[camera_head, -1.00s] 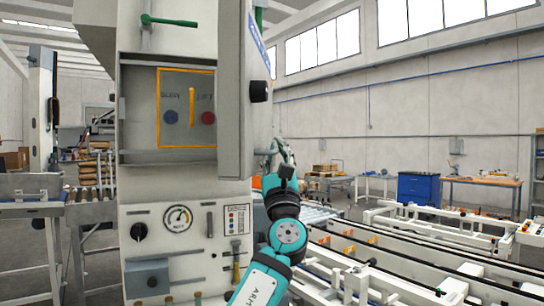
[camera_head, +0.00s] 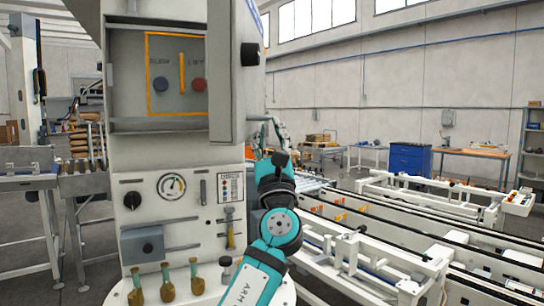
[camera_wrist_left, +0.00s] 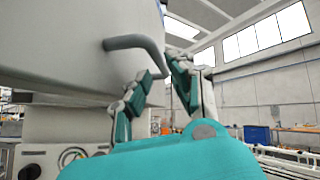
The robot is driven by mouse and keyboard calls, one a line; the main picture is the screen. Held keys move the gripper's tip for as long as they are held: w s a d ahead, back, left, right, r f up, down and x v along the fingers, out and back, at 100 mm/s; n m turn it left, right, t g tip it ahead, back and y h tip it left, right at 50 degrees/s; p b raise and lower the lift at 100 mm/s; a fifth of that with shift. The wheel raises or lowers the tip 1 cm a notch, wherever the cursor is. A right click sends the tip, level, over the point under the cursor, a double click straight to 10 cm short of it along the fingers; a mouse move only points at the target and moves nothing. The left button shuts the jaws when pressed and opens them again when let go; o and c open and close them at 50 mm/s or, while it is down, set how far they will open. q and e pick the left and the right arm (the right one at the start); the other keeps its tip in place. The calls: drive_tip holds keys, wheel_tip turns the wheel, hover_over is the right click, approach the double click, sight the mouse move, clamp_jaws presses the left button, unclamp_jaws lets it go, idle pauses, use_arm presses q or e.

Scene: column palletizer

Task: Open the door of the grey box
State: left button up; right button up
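The grey box (camera_head: 126,77) is on the front of a pale machine column in the head view. Its door (camera_head: 226,70) stands swung open on the right, seen nearly edge-on. Inside are a blue button (camera_head: 161,84), a red button (camera_head: 199,85) and a yellow upright bar (camera_head: 182,72). My left gripper (camera_head: 270,130) is just beyond the door's right side, partly hidden. In the left wrist view, its two fingers (camera_wrist_left: 157,70) are apart beside the bent grey handle (camera_wrist_left: 130,42); contact is unclear. My right gripper is not in view.
Below the box are a gauge (camera_head: 171,186), a black knob (camera_head: 132,200) and a small grey case (camera_head: 141,245). White conveyor frames (camera_head: 400,205) fill the right side. A roller conveyor (camera_head: 82,182) is at left.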

use_arm(q)
drive_tip(key=v, duration=0.7)
drive_tip(key=shift+s+f, duration=0.15)
drive_tip(key=shift+s, duration=0.05)
